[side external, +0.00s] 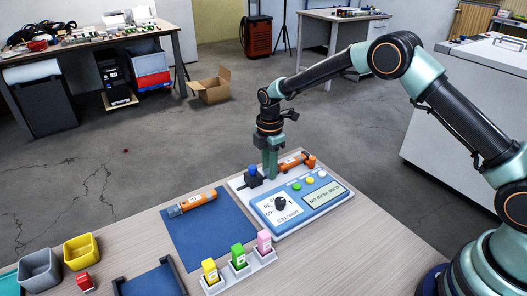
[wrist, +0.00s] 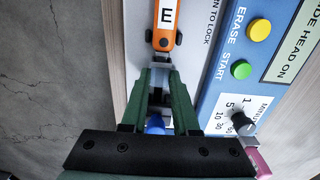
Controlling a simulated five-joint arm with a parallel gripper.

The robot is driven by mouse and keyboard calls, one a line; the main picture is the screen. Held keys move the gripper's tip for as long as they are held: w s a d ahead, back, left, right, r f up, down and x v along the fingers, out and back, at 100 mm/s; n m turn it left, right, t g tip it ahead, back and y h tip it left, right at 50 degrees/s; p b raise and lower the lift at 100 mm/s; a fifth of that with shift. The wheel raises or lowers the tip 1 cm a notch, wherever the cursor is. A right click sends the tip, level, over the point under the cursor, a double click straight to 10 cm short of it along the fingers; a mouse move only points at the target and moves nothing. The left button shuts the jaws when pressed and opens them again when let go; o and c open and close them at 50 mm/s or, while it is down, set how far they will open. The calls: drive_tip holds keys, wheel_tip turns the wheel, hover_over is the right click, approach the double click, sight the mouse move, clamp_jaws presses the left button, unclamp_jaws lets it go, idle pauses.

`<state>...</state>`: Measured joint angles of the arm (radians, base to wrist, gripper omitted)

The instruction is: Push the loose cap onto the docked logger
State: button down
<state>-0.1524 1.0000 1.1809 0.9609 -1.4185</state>
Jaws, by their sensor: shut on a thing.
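The docked logger (side external: 292,163), an orange body with a white label, lies on the pale dock board at the back. It also shows in the wrist view (wrist: 165,28), its near end pointing at my fingers. My gripper (side external: 269,172) points down just left of that end and is shut. Between its fingertips in the wrist view is a small grey piece, apparently the loose cap (wrist: 163,64), close against the logger's end. Whether it is seated I cannot tell; the fingers hide much of it.
A black block with a blue knob (side external: 253,170) stands left of my gripper. The blue panel (side external: 300,205) has buttons and a dial. A second orange logger (side external: 197,202) lies on a blue mat (side external: 215,235). Yellow, green and pink pieces stand in a white rack (side external: 240,275).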

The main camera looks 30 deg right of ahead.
drive_tip(key=shift+d, duration=0.5)
idle(0.9)
drive_tip(key=c, duration=0.6)
unclamp_jaws()
drive_tip(key=shift+o, duration=1.2)
drive_tip(key=shift+r, duration=0.7)
drive_tip(key=shift+r, duration=2.95)
